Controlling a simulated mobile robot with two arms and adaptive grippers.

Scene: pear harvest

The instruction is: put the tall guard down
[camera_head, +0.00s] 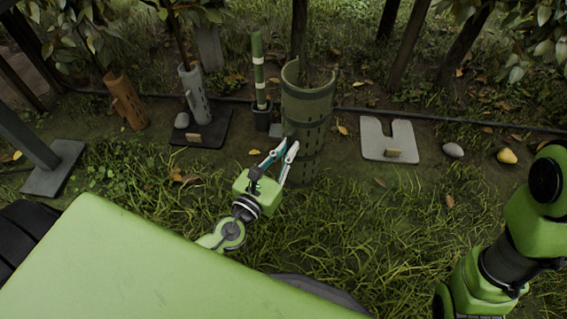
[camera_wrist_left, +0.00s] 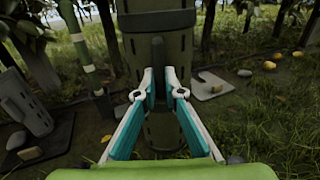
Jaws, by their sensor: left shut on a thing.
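The tall guard (camera_head: 307,110) is a dark green, slotted, open-topped tube, standing upright in the middle of the head view. My left gripper (camera_head: 287,148) is at its near side. In the left wrist view, the left gripper (camera_wrist_left: 160,78) is shut on an upright grip on the face of the tall guard (camera_wrist_left: 160,20). The guard's lower end is among the grass, and I cannot tell whether it rests on the ground. My right arm shows at the right edge; its gripper is out of view.
A grey notched plate (camera_head: 375,139) lies right of the guard, with a grey stone (camera_head: 453,150) and a yellow pear (camera_head: 507,156) beyond. Left are a green banded post (camera_head: 258,70), a grey guard (camera_head: 194,95) on a dark mat, and a brown guard (camera_head: 127,100). Grass in front is open.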

